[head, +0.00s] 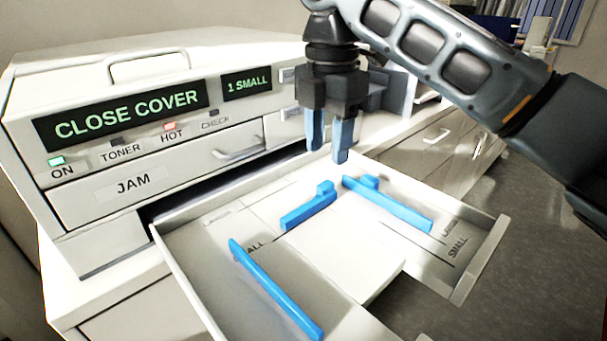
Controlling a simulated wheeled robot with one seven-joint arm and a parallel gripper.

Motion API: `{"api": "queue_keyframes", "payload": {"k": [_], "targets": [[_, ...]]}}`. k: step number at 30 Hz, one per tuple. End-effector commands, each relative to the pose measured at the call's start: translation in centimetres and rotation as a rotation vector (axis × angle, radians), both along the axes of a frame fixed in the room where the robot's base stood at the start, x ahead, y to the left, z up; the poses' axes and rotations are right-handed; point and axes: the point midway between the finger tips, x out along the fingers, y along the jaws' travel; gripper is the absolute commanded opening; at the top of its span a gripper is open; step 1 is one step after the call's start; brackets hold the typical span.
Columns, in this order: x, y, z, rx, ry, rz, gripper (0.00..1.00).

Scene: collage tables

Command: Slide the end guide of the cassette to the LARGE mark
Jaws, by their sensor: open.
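The open cassette (190,290) is a pale tray pulled out from the printer, with a white paper stack (335,250) in it. A short blue guide with a raised tab (308,211) lies across the stack's far edge and looks like the end guide. Two longer blue guides flank the stack: one at left (275,290) and one at right with a tab (390,205). LARGE and SMALL marks (455,238) show at the tray's right; a partly hidden "ALL" (255,246) shows at left. My gripper (328,155) is open and empty, pointing down above the tray's far side, apart from the guides.
The counter and drawers (435,138) run along the back right. Clear space lies above the tray.

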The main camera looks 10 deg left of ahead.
Motion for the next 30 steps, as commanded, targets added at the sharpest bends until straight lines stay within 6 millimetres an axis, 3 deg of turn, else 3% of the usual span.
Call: {"api": "queue_keyframes", "payload": {"k": [15, 26, 30], "targets": [[0.0, -0.1, -6.8, 0.001, -0.001, -0.004, 0.45], [0.0, 0.0, -7.5, 0.002, -0.001, -0.004, 0.45], [0.0, 0.0, -7.5, 0.002, -0.001, -0.004, 0.34]]}}
